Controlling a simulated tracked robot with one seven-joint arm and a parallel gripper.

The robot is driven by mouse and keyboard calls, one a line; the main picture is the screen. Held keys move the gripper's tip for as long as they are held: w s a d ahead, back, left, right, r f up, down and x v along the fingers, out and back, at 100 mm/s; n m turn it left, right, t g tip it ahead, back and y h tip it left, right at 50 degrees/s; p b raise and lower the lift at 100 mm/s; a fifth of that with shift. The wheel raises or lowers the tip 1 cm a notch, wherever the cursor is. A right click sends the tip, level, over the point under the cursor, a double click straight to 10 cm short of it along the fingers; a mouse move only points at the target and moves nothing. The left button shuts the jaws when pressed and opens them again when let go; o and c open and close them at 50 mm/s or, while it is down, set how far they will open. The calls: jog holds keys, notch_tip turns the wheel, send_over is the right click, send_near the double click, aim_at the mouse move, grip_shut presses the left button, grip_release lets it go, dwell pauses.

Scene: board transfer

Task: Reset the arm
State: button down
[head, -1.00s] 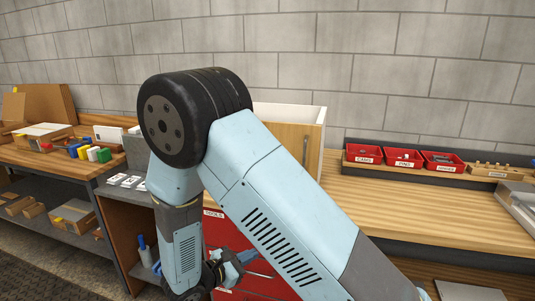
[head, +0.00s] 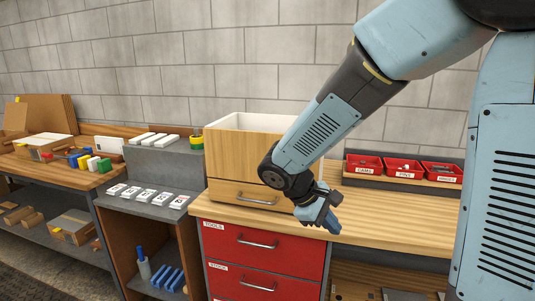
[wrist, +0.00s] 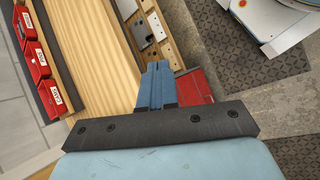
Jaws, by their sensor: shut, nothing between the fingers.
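My gripper (head: 328,222) hangs at the end of my blue-grey arm, in front of the wooden workbench (head: 400,208) near its front edge in the head view. Its fingers point down and to the right. In the wrist view my gripper (wrist: 157,70) shows its blue fingers side by side and together, with nothing between them. It holds nothing and appears clear of the bench top.
A wooden box with a drawer (head: 240,160) stands beside my forearm. Red bins (head: 403,168) line the bench's back. Red drawers (head: 262,245) sit below. A grey stand (head: 165,160) with white blocks and cards is at left. The bench top right of my gripper is clear.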

jog(key=s+d+r+m+t+y, duration=0.2)
jog(key=s+d+r+m+y, duration=0.1)
jog(key=s+d+r+m, duration=0.1)
jog(key=s+d+r+m+t+y, duration=0.2)
jog(key=s+d+r+m+y, duration=0.2)
jog(key=s+r+m, duration=0.2)
jog(key=shift+s+r+t+y, duration=0.3)
jog(key=shift+s+r, duration=1.1)
jog(key=shift+r, duration=0.1)
jog(key=shift+d, duration=0.1)
